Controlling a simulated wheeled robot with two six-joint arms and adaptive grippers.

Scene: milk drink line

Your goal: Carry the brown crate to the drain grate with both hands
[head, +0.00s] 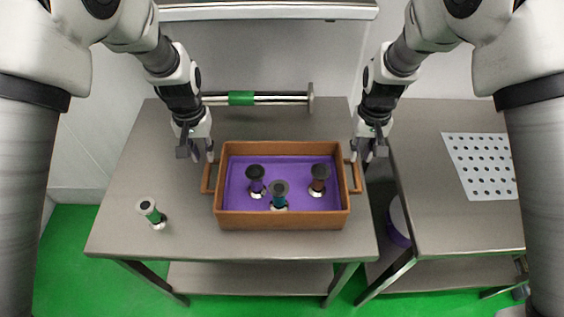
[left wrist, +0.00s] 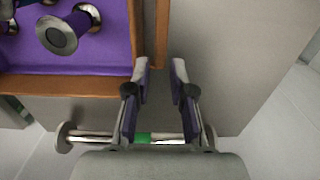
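The brown crate (head: 283,222) with a purple floor stands on the left steel table, holding three dark-capped, spool-shaped items. It has a bar handle at each end, the left one (head: 207,178) and the right one (head: 356,177). My left gripper (head: 197,155) is open above the left handle, which also shows in the left wrist view (left wrist: 162,35) between the spread fingers. My right gripper (head: 369,153) looks open, above and beside the right handle. Neither visibly grips a handle. The drain grate (head: 483,166) is a pale perforated plate on the right table.
A metal bar with a green band (head: 242,98) lies at the back. A gap separates it from the right table (head: 440,225); a white and purple container (head: 398,222) shows there, low down.

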